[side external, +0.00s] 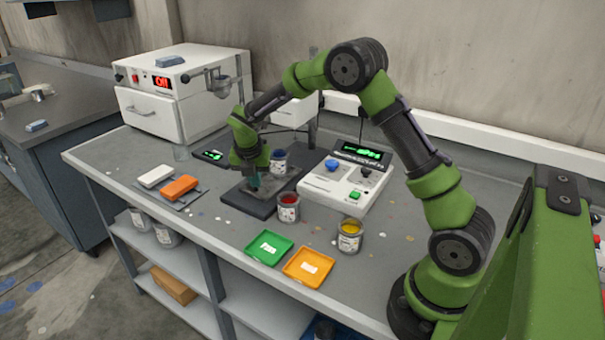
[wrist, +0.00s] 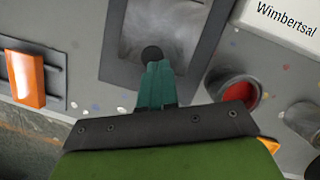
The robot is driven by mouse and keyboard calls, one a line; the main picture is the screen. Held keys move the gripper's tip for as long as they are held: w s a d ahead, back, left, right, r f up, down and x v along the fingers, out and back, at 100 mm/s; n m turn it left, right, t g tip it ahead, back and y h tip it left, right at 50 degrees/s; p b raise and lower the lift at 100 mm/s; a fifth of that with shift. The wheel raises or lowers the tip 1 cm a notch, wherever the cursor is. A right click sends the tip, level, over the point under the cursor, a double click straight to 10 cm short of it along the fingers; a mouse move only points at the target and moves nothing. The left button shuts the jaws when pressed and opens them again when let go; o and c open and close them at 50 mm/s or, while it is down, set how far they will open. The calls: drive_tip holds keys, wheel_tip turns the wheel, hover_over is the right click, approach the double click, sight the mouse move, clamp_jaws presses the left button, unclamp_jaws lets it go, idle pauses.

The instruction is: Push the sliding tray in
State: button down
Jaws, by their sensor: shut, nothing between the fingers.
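The sliding tray seems to be the grey metal plate (wrist: 165,28) set in a dark frame (wrist: 205,50) in the wrist view. A round black knob (wrist: 152,53) stands at its near end. My gripper (wrist: 157,68) has its teal fingers together, with nothing between them. Its tips are right at the knob in the picture; I cannot tell whether they touch it. In the side view my gripper (side external: 253,186) points down over the dark base (side external: 248,208), and my wrist hides part of the tray.
A blue paint can (side external: 279,166) stands just behind my gripper. A red paint can (side external: 287,212) is close at its right, a yellow one (side external: 349,240) farther right. A white control box (side external: 330,190) stands behind. Green (side external: 268,249) and orange (side external: 307,267) trays lie in front.

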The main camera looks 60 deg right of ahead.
hover_over(271, 175)
drive_tip(key=s+a, duration=0.1)
drive_tip(key=s, duration=0.1)
drive_tip(key=shift+s+a, duration=0.1)
drive_tip(key=shift+a, duration=0.1)
